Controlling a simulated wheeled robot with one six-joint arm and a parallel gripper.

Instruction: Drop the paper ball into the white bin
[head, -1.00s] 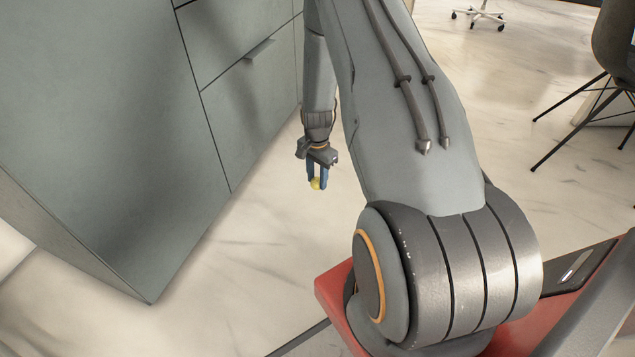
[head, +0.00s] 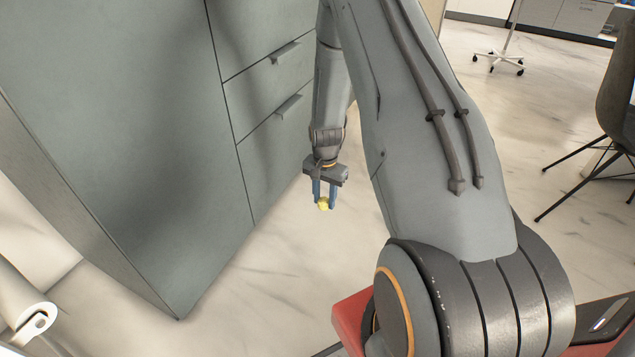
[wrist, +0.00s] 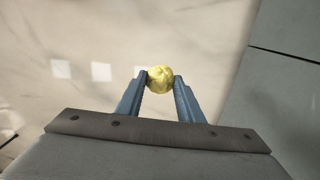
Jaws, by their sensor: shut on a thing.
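The paper ball (head: 323,204) is small, yellow and crumpled. My gripper (head: 324,197) is shut on it, with one blue finger on each side, and holds it out in front of the grey cabinet. In the wrist view the paper ball (wrist: 160,79) sits between the tips of my gripper (wrist: 160,82), with pale floor behind it.
A grey cabinet (head: 150,150) with drawers and handles stands left of my gripper. A dark chair (head: 615,110) stands at the right and a white wheeled stand (head: 499,60) at the back right. A white roll-like object (head: 30,318) shows at lower left. Marble floor (head: 290,270) below is clear.

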